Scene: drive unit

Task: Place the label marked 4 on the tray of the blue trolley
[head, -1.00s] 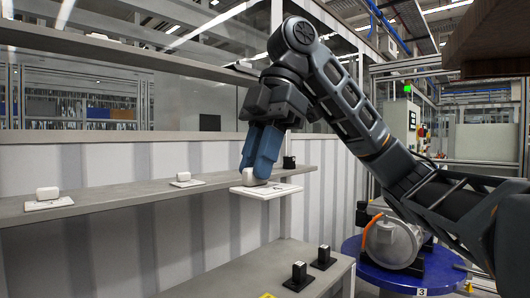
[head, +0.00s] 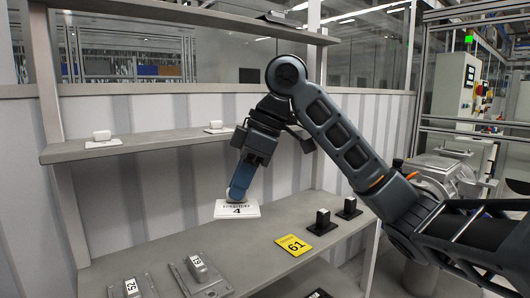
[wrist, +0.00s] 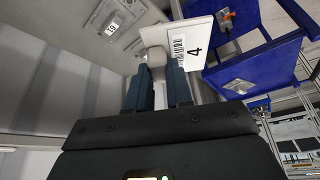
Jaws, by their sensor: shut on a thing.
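My gripper (head: 236,192) is shut on the knob of the white label marked 4 (head: 243,210). It holds the label in front of and above the lower shelf, with the face tilted toward the head camera. In the wrist view, the blue fingers (wrist: 158,80) grip the pale knob and the label (wrist: 192,48) shows its barcode and 4. Blue trays on a frame (wrist: 258,65), which look like the blue trolley, show at the right of the wrist view. The trolley is not seen in the head view.
Two white knobbed labels (head: 102,143) (head: 217,130) lie on the middle shelf (head: 165,140). The lower shelf (head: 165,250) bears a yellow label marked 61 (head: 294,245), two black knobbed pieces (head: 322,228) (head: 348,209) and grey mounts with labels 52 (head: 132,290) and 19 (head: 198,270).

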